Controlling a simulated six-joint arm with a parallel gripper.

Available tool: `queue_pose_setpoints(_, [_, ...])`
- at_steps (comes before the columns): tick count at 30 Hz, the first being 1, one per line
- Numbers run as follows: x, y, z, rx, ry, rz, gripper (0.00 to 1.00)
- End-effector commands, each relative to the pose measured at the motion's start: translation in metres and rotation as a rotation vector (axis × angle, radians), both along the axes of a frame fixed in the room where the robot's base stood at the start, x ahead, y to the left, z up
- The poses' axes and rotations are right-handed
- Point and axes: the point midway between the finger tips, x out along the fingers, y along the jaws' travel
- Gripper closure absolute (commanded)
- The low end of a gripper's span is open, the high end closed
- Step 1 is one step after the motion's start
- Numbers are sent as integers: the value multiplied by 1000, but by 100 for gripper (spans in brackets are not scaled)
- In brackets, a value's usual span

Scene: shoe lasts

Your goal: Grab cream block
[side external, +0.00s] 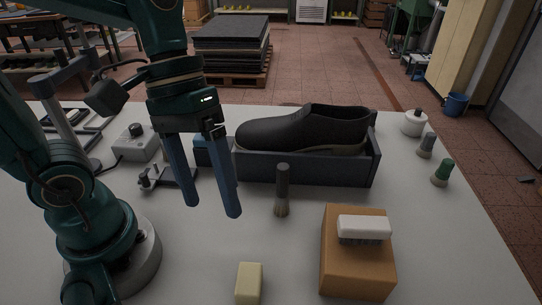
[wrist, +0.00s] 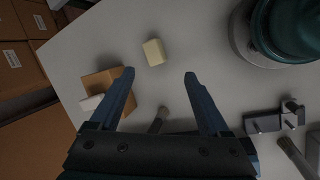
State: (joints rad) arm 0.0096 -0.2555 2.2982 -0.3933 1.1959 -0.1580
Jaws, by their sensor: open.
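The cream block (side external: 249,283) lies on the white table near its front edge in the side view. It also shows in the wrist view (wrist: 154,52), ahead of and between the fingertips. My gripper (side external: 213,211) is open and empty, with its two blue fingers pointing down above the table. It is behind and higher than the block in the side view, apart from it. The blue fingers also show in the wrist view (wrist: 159,75).
A tan box (side external: 355,275) with a white-topped brush (side external: 363,228) on it stands right of the block. A dark-handled brush (side external: 282,190) stands near my gripper. A black shoe (side external: 303,129) rests in a dark tray (side external: 300,170) behind. The table around the block is clear.

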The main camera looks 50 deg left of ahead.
Motion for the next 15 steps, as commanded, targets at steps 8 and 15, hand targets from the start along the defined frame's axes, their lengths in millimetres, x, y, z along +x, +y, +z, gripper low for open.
queue_pose_setpoints(8, [5, -37, -15, -179, 443, 108, 20])
queue_pose_setpoints(15, [12, -60, -38, -278, 777, 202, 20])
